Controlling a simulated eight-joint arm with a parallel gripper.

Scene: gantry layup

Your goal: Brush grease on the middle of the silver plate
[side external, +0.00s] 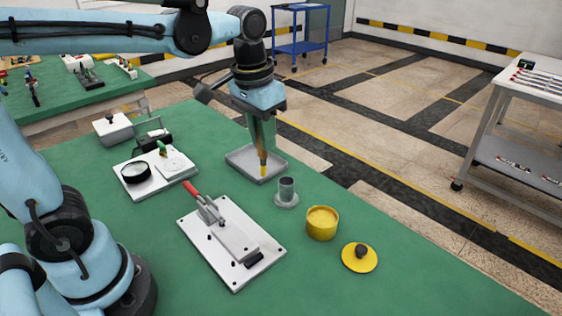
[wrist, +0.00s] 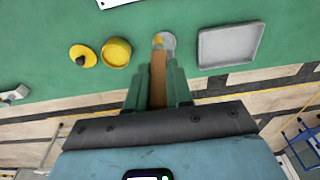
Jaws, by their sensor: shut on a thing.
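My gripper (side external: 262,130) is shut on a brush (side external: 263,165), which hangs upright with its yellow tip down. In the side view the tip shows against the grey tray (side external: 233,161). The tip's height is unclear. The silver plate (side external: 234,241) lies on a white board with a red-handled clamp (side external: 205,204), left of and nearer than the gripper. The yellow grease pot (side external: 322,222) stands open, its lid (side external: 360,262) beside it.
The holder (side external: 287,190) stands between tray and pot. A white board with a black ring (side external: 136,171) and a pale disc lies left of the gripper. A white box (side external: 113,131) stands behind it. Green table surface is clear around the clamp board.

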